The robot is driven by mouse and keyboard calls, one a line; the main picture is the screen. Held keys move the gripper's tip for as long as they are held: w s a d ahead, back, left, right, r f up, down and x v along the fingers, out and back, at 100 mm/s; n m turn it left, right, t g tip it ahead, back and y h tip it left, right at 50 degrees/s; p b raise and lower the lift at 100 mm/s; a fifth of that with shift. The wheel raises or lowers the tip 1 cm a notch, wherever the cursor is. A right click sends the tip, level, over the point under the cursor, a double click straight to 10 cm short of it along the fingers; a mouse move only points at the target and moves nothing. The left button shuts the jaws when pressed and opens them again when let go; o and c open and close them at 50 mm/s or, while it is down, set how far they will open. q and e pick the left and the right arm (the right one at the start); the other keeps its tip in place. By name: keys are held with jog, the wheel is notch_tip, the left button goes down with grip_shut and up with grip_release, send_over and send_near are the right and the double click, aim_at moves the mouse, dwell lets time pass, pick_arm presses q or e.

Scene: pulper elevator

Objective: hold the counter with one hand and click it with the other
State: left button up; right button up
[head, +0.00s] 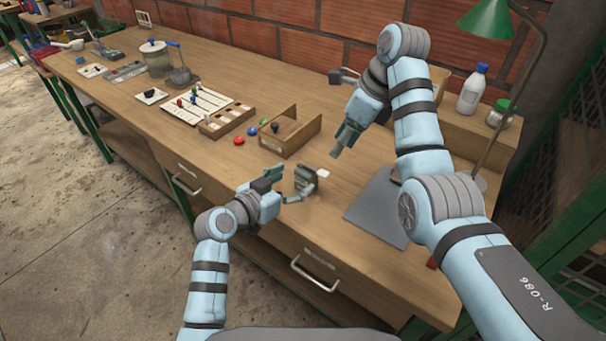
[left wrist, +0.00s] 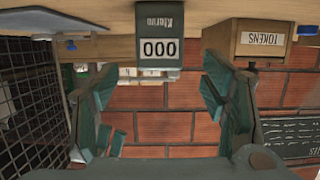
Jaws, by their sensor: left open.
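The counter (head: 307,180) is a small dark grey-green device with a pale top part, on the wooden workbench near its front edge. In the left wrist view, which is upside down, the counter (left wrist: 160,48) shows a "000" display and a label. My left gripper (head: 291,185) is open in front of the counter. In the left wrist view its fingers (left wrist: 163,92) stand apart to either side, with the counter beyond the gap between them; contact is not visible. My right gripper (head: 345,142) is above the bench, behind and right of the counter, apart from it; its finger gap is unclear.
A wooden box (head: 292,132) stands behind the counter; its "TOKENS" label shows in the left wrist view (left wrist: 264,39). Coloured tokens (head: 239,141) lie beside it. A grey mat (head: 375,210) lies right of the counter. A green lamp (head: 487,20) and bottle (head: 471,91) stand at the right.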

aim_at(308, 172)
pick_arm(q)
jog(key=x, duration=0.6)
jog(key=shift+d, duration=0.1)
jog(key=shift+w+d+f, duration=0.2)
jog(key=shift+w+d, duration=0.1)
jog(key=shift+w, duration=0.25)
jog(key=shift+c, duration=0.4)
jog(key=c, duration=1.2)
pick_arm(e)
jog(key=shift+c, duration=0.4)
pick_arm(q)
jog(key=shift+c, duration=0.2)
pick_arm(e)
grip_shut()
